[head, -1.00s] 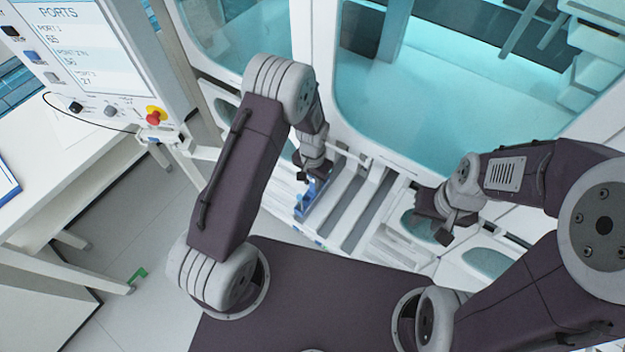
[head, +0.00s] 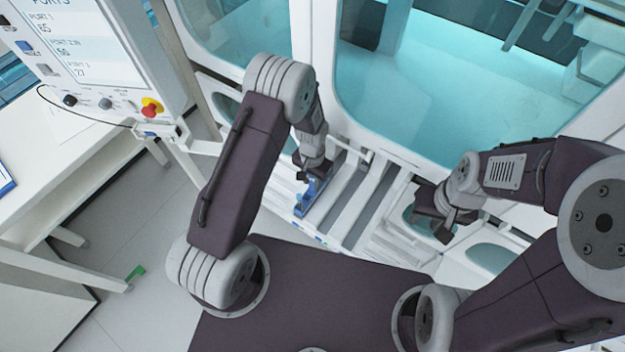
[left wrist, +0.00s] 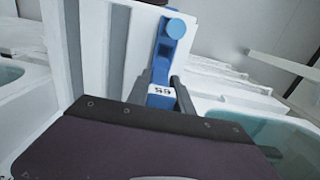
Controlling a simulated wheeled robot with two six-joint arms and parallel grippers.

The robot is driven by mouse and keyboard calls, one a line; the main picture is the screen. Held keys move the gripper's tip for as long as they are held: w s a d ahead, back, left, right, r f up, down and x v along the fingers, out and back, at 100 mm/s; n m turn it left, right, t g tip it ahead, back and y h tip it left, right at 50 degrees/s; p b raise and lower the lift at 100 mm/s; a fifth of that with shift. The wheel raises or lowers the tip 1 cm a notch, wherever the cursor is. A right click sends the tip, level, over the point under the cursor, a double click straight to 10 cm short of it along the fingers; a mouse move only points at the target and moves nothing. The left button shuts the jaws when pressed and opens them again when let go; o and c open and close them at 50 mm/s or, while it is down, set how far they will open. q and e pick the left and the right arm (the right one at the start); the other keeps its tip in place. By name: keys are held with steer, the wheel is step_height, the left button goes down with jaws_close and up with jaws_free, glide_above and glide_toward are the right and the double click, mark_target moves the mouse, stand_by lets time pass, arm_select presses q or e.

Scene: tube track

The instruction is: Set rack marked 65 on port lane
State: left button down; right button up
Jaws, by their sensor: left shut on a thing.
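The blue rack (head: 310,194) is by the leftmost of the pale lanes (head: 329,200) in the head view; I cannot tell whether it touches the lane floor. In the left wrist view the rack (left wrist: 160,70) shows a round blue end and a white label, which looks upside down and seems to read 65. My left gripper (head: 302,178) is shut on the rack, with its dark fingers around the label end (left wrist: 162,92). My right gripper (head: 446,227) hangs at the right, away from the rack; its jaw gap is unclear.
The display panel (head: 85,40) at upper left lists ports with 65, 56 and 27. A machine with teal windows (head: 430,90) rises behind the lanes. Further grey lanes (head: 365,208) to the right look empty. A white bench (head: 50,165) stands at left.

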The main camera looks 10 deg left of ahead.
arm_select(q)
steer(key=shift+f, duration=0.15)
steer(key=shift+f, duration=0.2)
steer(key=shift+b, duration=0.3)
steer(key=shift+f, duration=0.4)
steer(key=c, duration=1.1)
jaws_free()
steer(key=shift+o, duration=0.2)
step_height(320, 180, up, 9)
steer(key=shift+r+b, duration=0.1)
steer(key=shift+b, duration=0.95)
